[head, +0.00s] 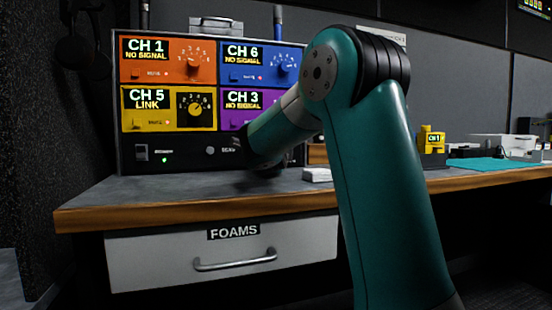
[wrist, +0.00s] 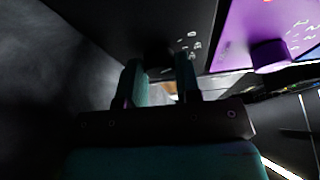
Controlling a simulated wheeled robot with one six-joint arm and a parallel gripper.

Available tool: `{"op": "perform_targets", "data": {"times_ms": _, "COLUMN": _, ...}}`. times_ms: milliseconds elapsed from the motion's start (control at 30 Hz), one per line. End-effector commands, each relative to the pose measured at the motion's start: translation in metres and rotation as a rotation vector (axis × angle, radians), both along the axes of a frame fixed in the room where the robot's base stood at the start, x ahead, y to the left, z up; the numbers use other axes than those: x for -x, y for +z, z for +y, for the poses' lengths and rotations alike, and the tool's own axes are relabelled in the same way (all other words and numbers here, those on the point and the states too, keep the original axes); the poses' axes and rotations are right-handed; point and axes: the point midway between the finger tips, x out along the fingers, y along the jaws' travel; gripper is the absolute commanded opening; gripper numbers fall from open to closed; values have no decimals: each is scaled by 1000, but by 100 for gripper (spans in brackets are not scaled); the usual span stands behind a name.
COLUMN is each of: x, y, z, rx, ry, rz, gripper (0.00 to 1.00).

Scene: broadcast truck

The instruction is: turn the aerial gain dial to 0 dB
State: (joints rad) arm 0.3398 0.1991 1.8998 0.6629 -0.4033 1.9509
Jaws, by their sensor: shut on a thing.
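The receiver rack (head: 180,145) stands at the back left of the bench. In the wrist view, the two teal fingers of my gripper (wrist: 158,68) are closed on a dark round dial (wrist: 157,50) on the rack's black lower panel. White scale marks (wrist: 191,43) show beside the dial, too small and turned to read. The dial's pointer cannot be made out. In the head view my arm hides the dial and the fingertips.
Orange CH 1 (head: 142,60), blue CH 6 (head: 240,64), yellow CH 5 (head: 150,108) and purple CH 3 (head: 240,100) modules fill the rack. The purple module's knob (wrist: 269,52) is close to my gripper. The bench (head: 130,192) is clear at front left.

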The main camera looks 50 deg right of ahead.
Motion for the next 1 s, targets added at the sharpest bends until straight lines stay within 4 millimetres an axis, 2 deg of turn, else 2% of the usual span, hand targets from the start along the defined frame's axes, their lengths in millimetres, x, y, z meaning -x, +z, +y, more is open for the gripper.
{"op": "perform_targets", "data": {"times_ms": 367, "x": 0, "y": 0, "z": 0, "rx": 4, "ry": 1, "rz": 5, "gripper": 8}}
{"op": "perform_targets", "data": {"times_ms": 400, "x": 0, "y": 0, "z": 0, "rx": 4, "ry": 1, "rz": 5, "gripper": 36}}
{"op": "perform_targets", "data": {"times_ms": 500, "x": 0, "y": 0, "z": 0, "rx": 4, "ry": 1, "rz": 4, "gripper": 57}}
{"op": "perform_targets", "data": {"times_ms": 833, "x": 2, "y": 0, "z": 3, "rx": 4, "ry": 1, "rz": 3, "gripper": 57}}
{"op": "perform_targets", "data": {"times_ms": 1000, "x": 15, "y": 1, "z": 23, "rx": 4, "ry": 4, "rz": 4, "gripper": 57}}
